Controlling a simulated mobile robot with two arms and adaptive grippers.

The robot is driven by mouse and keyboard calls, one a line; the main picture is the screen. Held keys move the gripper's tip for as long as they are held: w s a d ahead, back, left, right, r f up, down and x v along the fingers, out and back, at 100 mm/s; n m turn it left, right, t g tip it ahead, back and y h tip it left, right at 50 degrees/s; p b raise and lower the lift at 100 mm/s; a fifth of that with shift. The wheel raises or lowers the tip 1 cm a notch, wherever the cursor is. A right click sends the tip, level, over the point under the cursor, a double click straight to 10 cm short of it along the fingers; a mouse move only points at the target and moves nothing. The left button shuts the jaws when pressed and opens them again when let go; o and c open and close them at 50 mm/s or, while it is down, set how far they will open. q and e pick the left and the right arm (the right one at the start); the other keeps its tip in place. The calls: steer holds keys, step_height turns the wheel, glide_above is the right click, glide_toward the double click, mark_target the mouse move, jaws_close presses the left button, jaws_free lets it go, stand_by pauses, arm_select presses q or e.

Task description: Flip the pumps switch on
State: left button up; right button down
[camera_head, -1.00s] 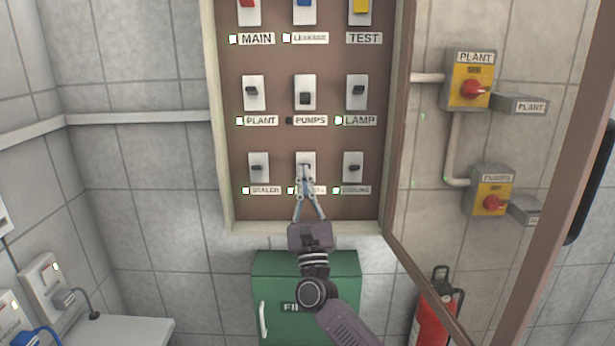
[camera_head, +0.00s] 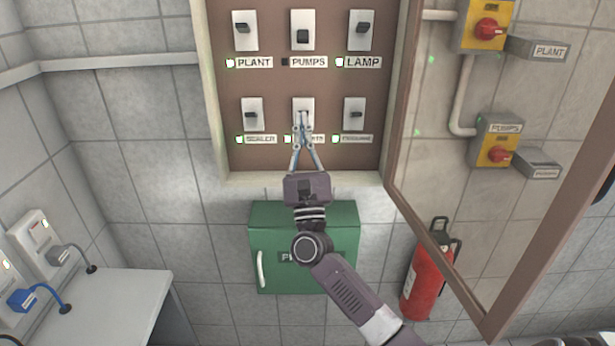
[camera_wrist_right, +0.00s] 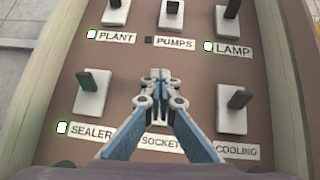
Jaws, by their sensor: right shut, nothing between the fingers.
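The pumps switch (camera_head: 302,37) is a dark toggle on a white plate in the middle of the upper visible row. Its label (camera_head: 308,62) reads PUMPS, and the indicator (camera_head: 285,62) beside it is dark. In the right wrist view the pumps switch (camera_wrist_right: 165,76) is at the top middle, beyond the fingertips. My right gripper (camera_head: 303,122) is shut and empty, in front of the switch (camera_head: 303,103) below the pumps one, hiding part of it and its label. I cannot tell whether it touches the panel. The right wrist view also shows the gripper (camera_wrist_right: 161,88). My left gripper is out of view.
Lit switches PLANT (camera_head: 244,30) and LAMP (camera_head: 361,30) flank the pumps switch. The open cabinet door (camera_head: 545,200) stands at right. A green box (camera_head: 335,215) hangs below, with a red extinguisher (camera_head: 425,285) to its right. A white table (camera_head: 110,300) is at lower left.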

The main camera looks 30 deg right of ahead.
steer(key=s+a+f+n, duration=0.1)
steer(key=s+a+f, duration=0.2)
steer(key=s+f, duration=0.5)
steer(key=shift+a+y, duration=0.25)
steer(key=shift+y, duration=0.05)
steer(key=shift+f, duration=0.1)
steer(key=shift+w+d, duration=0.1)
